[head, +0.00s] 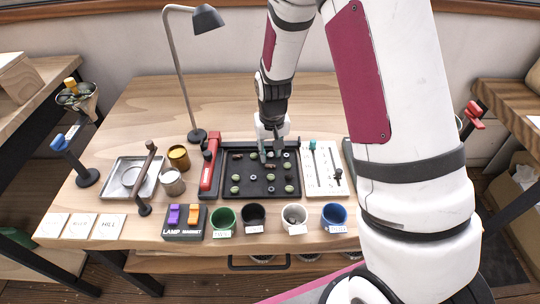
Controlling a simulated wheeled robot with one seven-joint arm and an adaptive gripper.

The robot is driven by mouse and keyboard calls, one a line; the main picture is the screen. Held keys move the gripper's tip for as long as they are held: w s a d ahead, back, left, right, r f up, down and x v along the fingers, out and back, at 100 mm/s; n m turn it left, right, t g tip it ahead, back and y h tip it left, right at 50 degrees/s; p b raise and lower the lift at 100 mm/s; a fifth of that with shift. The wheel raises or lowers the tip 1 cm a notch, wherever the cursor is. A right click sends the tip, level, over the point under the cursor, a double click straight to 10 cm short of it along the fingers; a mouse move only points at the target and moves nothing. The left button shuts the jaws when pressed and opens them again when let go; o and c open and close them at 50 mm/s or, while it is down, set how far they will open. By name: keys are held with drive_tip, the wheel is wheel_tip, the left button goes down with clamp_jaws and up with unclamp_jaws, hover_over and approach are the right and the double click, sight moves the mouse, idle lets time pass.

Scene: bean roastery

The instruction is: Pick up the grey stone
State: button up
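A dark sorting tray (245,168) lies at the middle of the table and holds several small green, brown, black and greyish pieces. At this size I cannot tell for certain which piece is the grey stone. My gripper (270,156) points down at the back part of the tray. Its two fingers look apart, with no piece visibly held. It partly hides the back row of pieces, and I cannot tell its exact height above them.
Green (222,219), black (253,217), white (294,218) and blue (334,215) cups stand in front of the tray. A red-handled tool (209,165) is left of it, a white board (323,172) right. A lamp (181,80) rises behind left. The table's back left is clear.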

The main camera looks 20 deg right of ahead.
drive_tip(key=c, duration=0.5)
drive_tip(key=shift+r, duration=0.1)
